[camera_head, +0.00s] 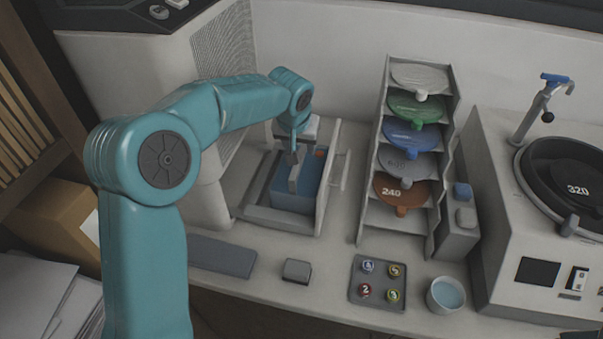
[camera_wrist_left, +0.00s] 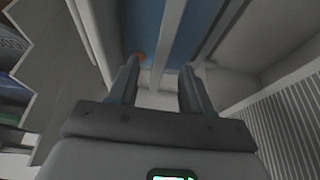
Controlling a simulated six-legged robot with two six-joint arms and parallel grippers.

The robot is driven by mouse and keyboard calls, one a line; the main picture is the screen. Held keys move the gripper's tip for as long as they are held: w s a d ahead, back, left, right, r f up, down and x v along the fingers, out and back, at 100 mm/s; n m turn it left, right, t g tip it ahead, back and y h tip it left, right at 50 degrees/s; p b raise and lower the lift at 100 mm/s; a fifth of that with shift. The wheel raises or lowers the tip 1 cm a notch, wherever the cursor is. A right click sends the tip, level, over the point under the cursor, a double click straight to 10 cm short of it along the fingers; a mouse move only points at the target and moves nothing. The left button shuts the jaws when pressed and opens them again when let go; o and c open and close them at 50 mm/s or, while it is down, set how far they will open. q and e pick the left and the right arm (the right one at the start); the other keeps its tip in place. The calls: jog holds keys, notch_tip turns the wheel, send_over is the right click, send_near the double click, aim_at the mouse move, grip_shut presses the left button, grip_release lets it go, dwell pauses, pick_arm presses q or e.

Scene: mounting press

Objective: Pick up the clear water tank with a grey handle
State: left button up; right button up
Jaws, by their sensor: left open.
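The clear water tank (camera_head: 306,192) shows blue water and stands in a grey tray-like bay at the middle left of the head view. Its grey handle (camera_head: 294,179) runs along the top. My left gripper (camera_head: 293,158) is over the tank at the far end of the handle, pointing down. In the left wrist view the two fingers of the gripper (camera_wrist_left: 157,85) are apart, with the grey handle (camera_wrist_left: 170,45) between them and the blue tank (camera_wrist_left: 145,25) beyond. I cannot tell whether either finger touches the handle. My right gripper is not in view.
A rack of coloured discs (camera_head: 408,140) stands right of the bay, with a polishing machine (camera_head: 550,220) beyond it. In front are a grey mat (camera_head: 222,257), a small grey block (camera_head: 297,271), a tray (camera_head: 366,276) with several numbered bottles, and a bowl (camera_head: 446,295).

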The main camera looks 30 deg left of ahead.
aim_at(301, 153)
pick_arm(q)
jog(key=shift+w+a+f, duration=0.15)
jog(key=shift+f, duration=0.4)
jog(key=p+x, duration=0.2)
jog(key=x, duration=0.3)
jog(key=shift+w, duration=0.1)
jog(key=shift+r, duration=0.15)
jog(key=shift+c, duration=0.7)
grip_shut()
